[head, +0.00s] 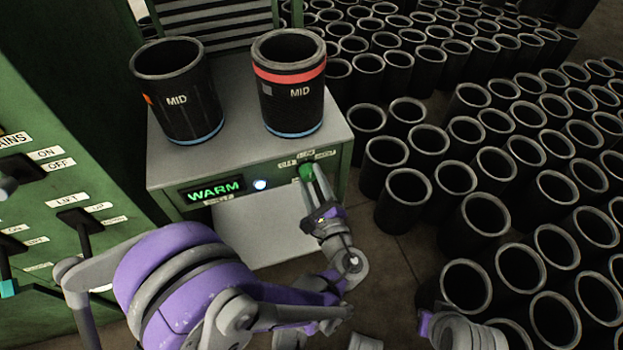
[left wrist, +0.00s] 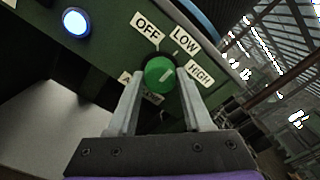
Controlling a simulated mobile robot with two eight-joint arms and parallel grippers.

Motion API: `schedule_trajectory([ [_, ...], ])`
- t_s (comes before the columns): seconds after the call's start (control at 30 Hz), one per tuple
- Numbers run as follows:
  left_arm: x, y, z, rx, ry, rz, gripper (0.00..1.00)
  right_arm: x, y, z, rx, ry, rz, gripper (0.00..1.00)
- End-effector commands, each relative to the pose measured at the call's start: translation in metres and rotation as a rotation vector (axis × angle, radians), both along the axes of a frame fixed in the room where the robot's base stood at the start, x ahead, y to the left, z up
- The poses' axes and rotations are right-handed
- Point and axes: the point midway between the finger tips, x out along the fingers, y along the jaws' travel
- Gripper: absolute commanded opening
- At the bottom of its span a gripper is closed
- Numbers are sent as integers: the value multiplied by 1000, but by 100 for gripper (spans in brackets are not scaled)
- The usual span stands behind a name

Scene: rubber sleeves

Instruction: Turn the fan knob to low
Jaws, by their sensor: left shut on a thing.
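The green fan knob (left wrist: 160,74) is on the front of the grey-topped green box, with OFF, LOW and HIGH labels around it. In the left wrist view its white mark slants to the upper right, toward the LOW and HIGH side; I cannot tell exactly which label it meets. In the head view the knob (head: 306,171) is partly covered by my left gripper (head: 313,180). In the left wrist view the two fingers of my left gripper (left wrist: 162,100) are shut on the knob, one on each side. My right gripper's fingers do not show; only part of my right arm is at the lower right.
Two black sleeves marked MID (head: 178,104) (head: 291,95) stand on the box top (head: 235,135). A lit WARM display (head: 214,189) and a blue-white light (head: 260,184) are left of the knob. Many black sleeves (head: 480,222) crowd the floor at right. A green lever panel (head: 60,190) stands at left.

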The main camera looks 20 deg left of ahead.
Motion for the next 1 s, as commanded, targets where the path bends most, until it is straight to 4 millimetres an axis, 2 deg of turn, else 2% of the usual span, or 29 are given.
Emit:
schedule_trajectory([
  [0.03,0,0,0,0,0,0,0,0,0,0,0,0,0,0],
  [0.07,0,0,0,0,0,0,55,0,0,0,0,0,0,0],
  [0.2,0,0,0,0,0,0,80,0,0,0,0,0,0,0],
  [0.57,-3,-3,0,-1,0,-2,80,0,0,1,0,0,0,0],
  [0.67,-14,-11,0,-2,-1,-4,80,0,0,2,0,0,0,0],
  [1.0,-69,-48,1,-2,0,-6,80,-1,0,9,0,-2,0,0],
])
